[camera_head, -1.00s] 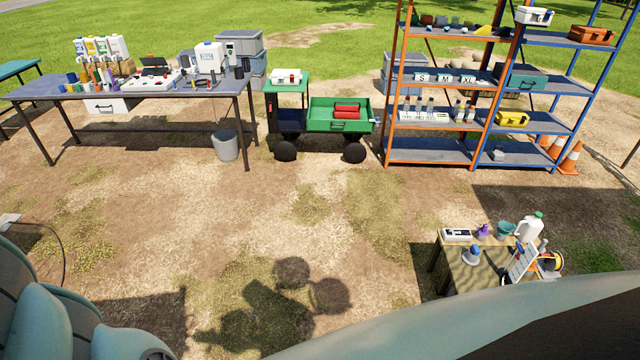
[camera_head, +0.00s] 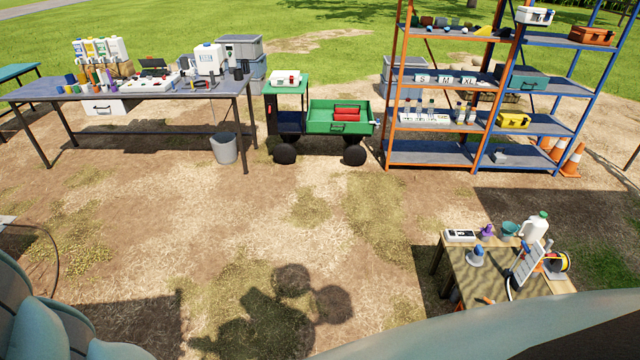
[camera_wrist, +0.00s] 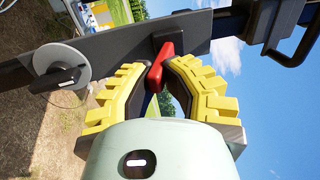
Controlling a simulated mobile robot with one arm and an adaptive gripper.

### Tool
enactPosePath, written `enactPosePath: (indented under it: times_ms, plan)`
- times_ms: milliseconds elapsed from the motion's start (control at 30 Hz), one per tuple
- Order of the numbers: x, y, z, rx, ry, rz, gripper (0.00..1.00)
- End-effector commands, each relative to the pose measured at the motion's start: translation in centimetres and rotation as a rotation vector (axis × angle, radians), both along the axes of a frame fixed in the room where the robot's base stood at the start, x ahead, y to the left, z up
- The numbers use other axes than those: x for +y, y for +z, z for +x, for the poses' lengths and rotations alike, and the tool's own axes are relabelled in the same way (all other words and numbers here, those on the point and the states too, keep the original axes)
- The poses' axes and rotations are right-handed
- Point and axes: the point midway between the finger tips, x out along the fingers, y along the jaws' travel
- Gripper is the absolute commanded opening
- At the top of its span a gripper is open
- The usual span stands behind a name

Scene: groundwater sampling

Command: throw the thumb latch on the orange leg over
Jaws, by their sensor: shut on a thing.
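In the wrist view, a red thumb latch (camera_wrist: 155,75) stands against a long dark bar (camera_wrist: 118,45) that crosses the picture at a slant. My gripper (camera_wrist: 160,65) has its two yellow ribbed fingers closed in on the latch from both sides, and their tips touch it. The latch's lower end shows between the fingers; part of it is hidden by them. I cannot make out an orange leg in the wrist view. My gripper and the latch do not show in the head view.
A grey disc with a black knob (camera_wrist: 62,75) sits on the bar left of my gripper. A black handle (camera_wrist: 292,45) is at the upper right. In the head view, a small wooden table (camera_head: 468,285) holds several items at the lower right, with open ground beyond.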

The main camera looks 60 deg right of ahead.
Motion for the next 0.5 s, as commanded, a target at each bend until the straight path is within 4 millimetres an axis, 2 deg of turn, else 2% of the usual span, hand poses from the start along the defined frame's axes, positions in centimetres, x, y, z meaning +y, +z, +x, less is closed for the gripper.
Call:
enactPosePath:
  times_ms: [33,133,500]
  plan:
    - [0.06,-0.75,0.05,-0.012,0.001,0.007,0.00]
    - [0.11,-1.09,0.12,-0.031,0.001,0.020,0.00]
    - [0.18,-0.84,0.15,-0.048,0.002,0.029,0.00]
